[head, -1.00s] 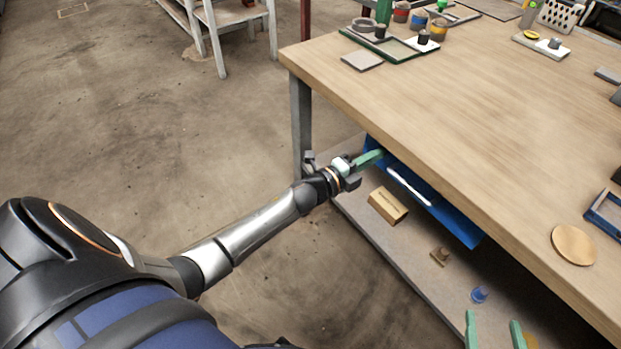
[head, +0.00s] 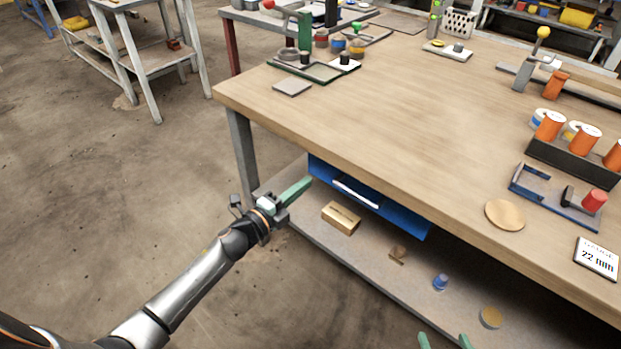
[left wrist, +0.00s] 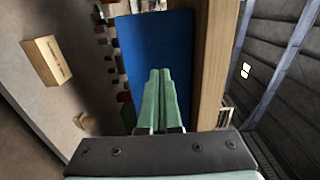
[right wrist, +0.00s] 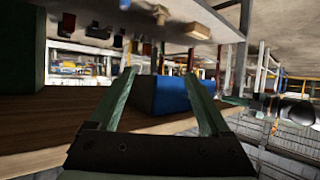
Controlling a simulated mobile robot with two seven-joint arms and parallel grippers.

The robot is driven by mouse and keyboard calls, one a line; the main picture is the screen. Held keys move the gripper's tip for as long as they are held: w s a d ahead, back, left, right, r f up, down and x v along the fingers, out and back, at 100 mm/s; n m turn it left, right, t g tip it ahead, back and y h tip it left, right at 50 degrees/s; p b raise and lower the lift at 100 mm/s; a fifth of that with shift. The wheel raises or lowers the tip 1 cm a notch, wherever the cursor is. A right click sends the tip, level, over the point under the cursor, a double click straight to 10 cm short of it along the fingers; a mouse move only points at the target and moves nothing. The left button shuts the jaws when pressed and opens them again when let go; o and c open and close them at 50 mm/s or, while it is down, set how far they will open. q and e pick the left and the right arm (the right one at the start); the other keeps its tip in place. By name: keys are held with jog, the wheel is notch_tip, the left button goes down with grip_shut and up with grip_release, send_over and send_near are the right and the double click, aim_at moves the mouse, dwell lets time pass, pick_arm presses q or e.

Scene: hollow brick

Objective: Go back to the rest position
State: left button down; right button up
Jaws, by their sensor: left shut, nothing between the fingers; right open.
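My left gripper (head: 309,181) is shut and empty, just in front of the left end of the blue drawer (head: 402,218) under the workbench. In the left wrist view its two green fingers (left wrist: 160,74) lie together, with the blue drawer face (left wrist: 155,45) beyond them. My right gripper (head: 444,342) shows only as two green fingertips at the bottom edge of the head view. In the right wrist view its fingers (right wrist: 162,77) stand apart with nothing held, and a blue surface (right wrist: 165,95) shows beyond and between them.
The wooden workbench (head: 400,110) fills the right side. Its lower shelf (head: 315,235) bears a tan block (head: 341,218) and several small parts. A round wooden disc (head: 505,214) lies near the bench's front edge. The floor at left (head: 110,200) is clear.

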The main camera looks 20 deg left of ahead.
pick_arm(q)
jog(key=v, duration=0.7)
pick_arm(e)
notch_tip(320, 180, down, 4)
jog(key=s+g, duration=0.2)
jog(key=s, duration=0.1)
pick_arm(q)
jog(key=s+d+f+n+g+y, duration=0.2)
jog(key=s+d+f+n+g, duration=0.25)
jog(key=s+n, duration=0.55)
jog(key=s+d+f+n+g+y, duration=0.1)
jog(key=s+d+f+n+g, duration=0.2)
jog(key=s+d+f+n, duration=0.45)
jog(key=s+a+r+n+p, duration=0.1)
jog(key=s+a+r+p, duration=0.1)
jog(key=r+p, duration=0.5)
jog(key=s+a+r+n+p, duration=0.1)
jog(key=s+a+r+p, duration=0.1)
jog(key=r+p, duration=0.6)
jog(key=p, duration=0.5)
jog(key=shift+a+r+y, duration=0.2)
jog(key=shift+r+y, duration=0.15)
jog(key=shift+y, duration=0.05)
pick_arm(e)
notch_tip(320, 180, up, 13)
jog(key=s+d+m+g+h, duration=0.1)
jog(key=s+d, duration=0.1)
jog(key=shift+s+d, duration=0.15)
jog(key=shift+s, duration=0.05)
